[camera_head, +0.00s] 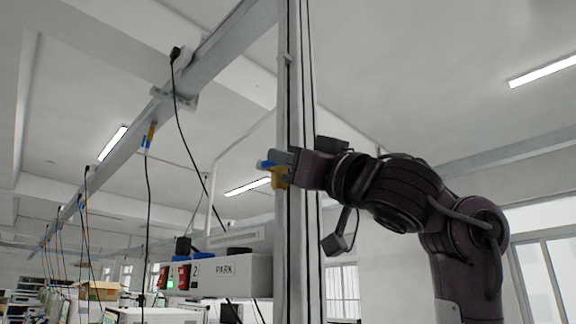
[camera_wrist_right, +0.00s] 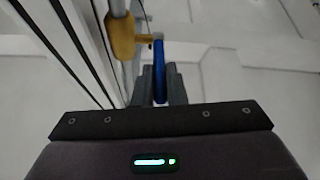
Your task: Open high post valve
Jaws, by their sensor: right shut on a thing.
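The post valve has a yellow body (camera_head: 279,177) on the tall grey post (camera_head: 296,110) and a blue handle (camera_head: 265,165). In the right wrist view the yellow body (camera_wrist_right: 121,37) is at the upper left, and the blue handle (camera_wrist_right: 159,72) stands between the fingers. My right gripper (camera_head: 277,160) reaches in from the right, at the valve. It also shows in the right wrist view (camera_wrist_right: 159,88), shut on the blue handle. The fingers partly hide the handle in the head view. My left gripper is not in view.
A grey box marked PARK (camera_head: 225,271) with red switches sits left of the post, below the valve. An overhead beam (camera_head: 215,55) with hanging black cables (camera_head: 148,210) runs along the left. The space right of my arm is mostly clear.

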